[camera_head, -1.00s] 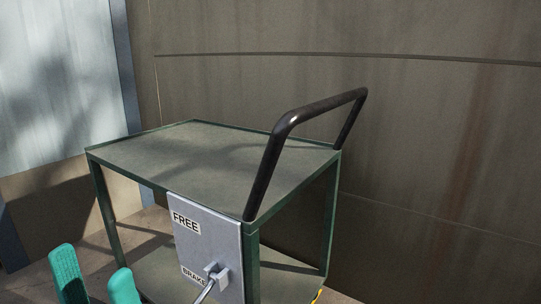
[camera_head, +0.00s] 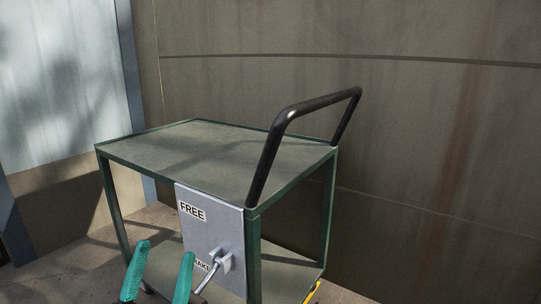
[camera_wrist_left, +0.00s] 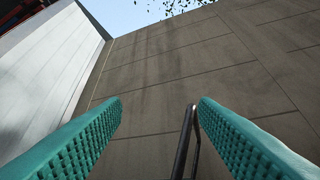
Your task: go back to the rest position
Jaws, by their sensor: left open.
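My left gripper (camera_head: 164,272) shows at the bottom of the head view, its two teal fingers apart and nothing between them. It is in front of the cart's grey brake panel (camera_head: 210,222), left of the lever (camera_head: 209,274), whose handle slants down to the left close by the right finger. I cannot tell whether they touch. In the left wrist view the open teal fingers (camera_wrist_left: 160,112) point up at the wall, and the black cart handle (camera_wrist_left: 185,140) shows beyond, between them. My right gripper is not in view.
The green cart (camera_head: 215,150) has an empty top and a black push handle (camera_head: 310,105) rising at its right. A brown wall (camera_head: 430,130) stands close behind. A pale panel (camera_head: 60,80) is at the left. Bare floor shows left of the cart.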

